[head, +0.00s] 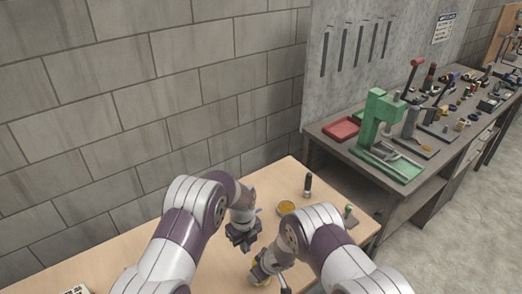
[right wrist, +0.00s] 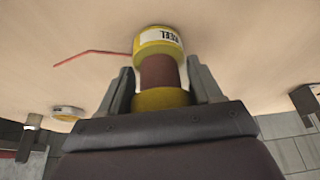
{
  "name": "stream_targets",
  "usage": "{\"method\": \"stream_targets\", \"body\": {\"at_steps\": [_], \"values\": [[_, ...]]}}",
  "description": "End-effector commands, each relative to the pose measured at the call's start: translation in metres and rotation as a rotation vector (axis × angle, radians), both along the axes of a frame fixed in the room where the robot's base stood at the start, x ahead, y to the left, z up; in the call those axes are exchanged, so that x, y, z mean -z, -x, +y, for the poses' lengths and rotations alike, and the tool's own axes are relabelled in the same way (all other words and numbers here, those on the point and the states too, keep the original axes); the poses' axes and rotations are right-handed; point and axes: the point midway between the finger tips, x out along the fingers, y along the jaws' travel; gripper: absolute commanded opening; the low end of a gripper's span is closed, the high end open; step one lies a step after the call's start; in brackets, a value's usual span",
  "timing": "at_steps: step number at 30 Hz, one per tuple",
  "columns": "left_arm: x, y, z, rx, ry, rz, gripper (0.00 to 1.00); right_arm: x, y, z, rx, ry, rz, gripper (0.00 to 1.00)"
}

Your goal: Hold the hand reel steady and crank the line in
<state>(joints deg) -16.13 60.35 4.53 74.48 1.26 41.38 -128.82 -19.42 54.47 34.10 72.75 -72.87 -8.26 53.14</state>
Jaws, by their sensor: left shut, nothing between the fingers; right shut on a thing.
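The hand reel (right wrist: 160,70) has yellow ends, a dark red-brown middle and a white label on its end. My right gripper (right wrist: 160,88) is shut on it, with one finger on each side. A thin red line (right wrist: 90,52) runs from the reel over the table. In the head view only a bit of yellow of the reel (head: 257,282) shows beside my right gripper (head: 264,274). My left gripper (head: 244,238) is shut and empty, over the table behind the reel and apart from it. I cannot make out a crank handle.
A round yellow dish (head: 287,208), a dark upright tool (head: 308,185) and a green-topped item (head: 349,213) stand on the wooden table (head: 262,185). A block wall is behind. A cluttered workbench with a green press (head: 378,120) stands at the right.

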Motion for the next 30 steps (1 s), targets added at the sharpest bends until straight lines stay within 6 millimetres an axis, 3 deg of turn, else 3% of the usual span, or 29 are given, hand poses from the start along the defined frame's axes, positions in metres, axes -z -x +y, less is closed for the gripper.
{"method": "stream_targets", "body": {"at_steps": [30], "values": [[0.0022, 0.004, -0.0062, 0.0, 0.0, 0.001, 0.0, 0.0, -0.0001, 0.0001, 0.0, 0.0, 0.0, 0.3]]}}
